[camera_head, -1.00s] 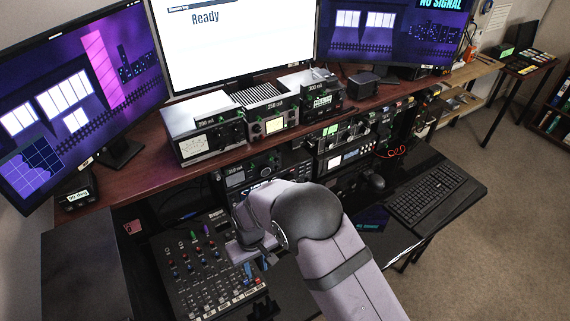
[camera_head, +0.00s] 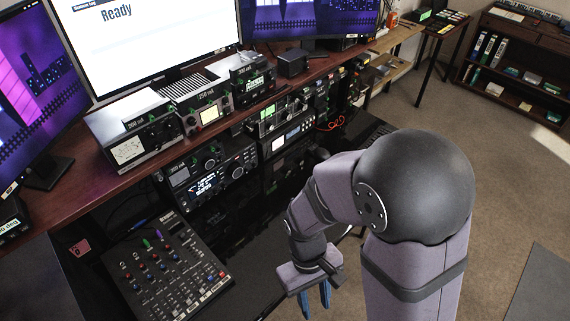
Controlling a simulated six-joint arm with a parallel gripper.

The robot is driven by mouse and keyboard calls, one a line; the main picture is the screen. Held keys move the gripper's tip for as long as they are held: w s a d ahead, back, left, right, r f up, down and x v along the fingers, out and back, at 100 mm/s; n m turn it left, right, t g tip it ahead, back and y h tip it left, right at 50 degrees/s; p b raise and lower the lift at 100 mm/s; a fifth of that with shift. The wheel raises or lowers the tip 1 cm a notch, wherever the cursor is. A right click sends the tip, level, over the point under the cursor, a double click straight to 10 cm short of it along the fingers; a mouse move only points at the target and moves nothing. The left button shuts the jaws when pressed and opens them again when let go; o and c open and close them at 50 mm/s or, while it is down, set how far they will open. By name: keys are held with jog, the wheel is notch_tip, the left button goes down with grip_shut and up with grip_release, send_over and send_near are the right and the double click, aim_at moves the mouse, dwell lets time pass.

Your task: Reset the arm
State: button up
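My gripper (camera_head: 318,298) is at the bottom middle of the head view, on the folded end of my arm, with its blue fingers pointing down. It is to the right of the mixer panel (camera_head: 155,270) and touches none of the devices. The two blue fingers look apart, with nothing visible between them. The radio tuner (camera_head: 212,182) with its lit display and knobs stands on the lower shelf, left of and beyond my arm. The keyboard is mostly hidden behind my arm.
Several metering boxes, such as the left one (camera_head: 128,150), stand on the wooden shelf (camera_head: 75,182) below the monitors (camera_head: 150,40). A rack unit (camera_head: 292,135) sits right of the tuner. Open carpet (camera_head: 510,170) lies to the right.

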jog(key=w+d+r+m+t+y+b, duration=0.1)
jog(key=w+d+r+m+t, duration=0.2)
jog(key=w+d+r+m, duration=0.2)
jog(key=shift+w+d+r+y, duration=0.3)
jog(key=shift+d, duration=1.25)
notch_tip(320, 180, down, 28)
jog(key=b, duration=2.8)
notch_tip(320, 180, down, 24)
jog(key=b, duration=2.4)
jog(key=shift+f+b, duration=0.25)
jog(key=shift+b, duration=0.05)
